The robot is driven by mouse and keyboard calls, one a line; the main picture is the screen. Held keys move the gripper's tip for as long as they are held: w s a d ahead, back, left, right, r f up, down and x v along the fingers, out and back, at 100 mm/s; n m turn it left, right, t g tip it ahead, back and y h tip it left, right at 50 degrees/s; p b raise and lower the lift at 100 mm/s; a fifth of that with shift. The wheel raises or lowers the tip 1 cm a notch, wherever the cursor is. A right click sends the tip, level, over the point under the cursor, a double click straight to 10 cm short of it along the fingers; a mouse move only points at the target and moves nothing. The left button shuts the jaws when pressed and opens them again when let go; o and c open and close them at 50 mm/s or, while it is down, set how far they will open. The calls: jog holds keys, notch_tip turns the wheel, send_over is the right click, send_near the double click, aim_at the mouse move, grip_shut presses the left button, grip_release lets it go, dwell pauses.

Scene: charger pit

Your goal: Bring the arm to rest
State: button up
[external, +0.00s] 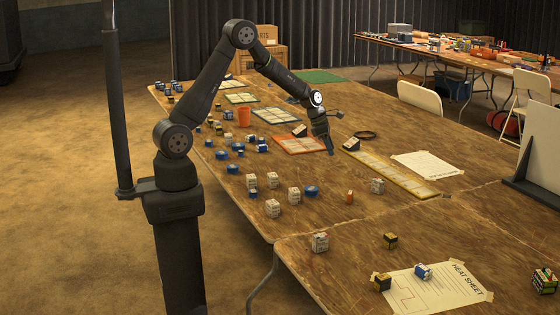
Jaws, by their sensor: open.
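My gripper (329,146) is at the end of my bent arm and points down over the middle of the wooden table (330,220). It looks empty, and its jaws are open, though the fingers are small and dark here. It is just right of the orange-bordered mat (299,145) and left of the long yellow-bordered mat (390,174). I cannot tell the exact height of the fingertips above the table. My arm rises from its column, bends at the top and comes down to the right.
Several white blocks (272,208) and blue pieces (311,191) lie near the table's front edge. An orange cup (244,117) stands farther back. A heat sheet (433,288) lies at the near right. Bare wood lies between.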

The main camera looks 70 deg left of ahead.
jog(key=s+d+m, duration=0.1)
jog(key=d+m, duration=0.1)
jog(key=d, duration=1)
jog(key=s+d+m+g+h, duration=0.1)
jog(key=d+m, duration=0.1)
jog(key=d, duration=1)
jog(key=shift+s+d+m, duration=0.15)
jog(key=shift+s+m, duration=0.15)
jog(key=w+a+n, duration=0.2)
jog(key=a+n, duration=0.1)
jog(key=a, duration=1.7)
jog(key=shift+w+a+n+t+y, duration=0.25)
jog(key=shift+w+n+t+y, duration=0.15)
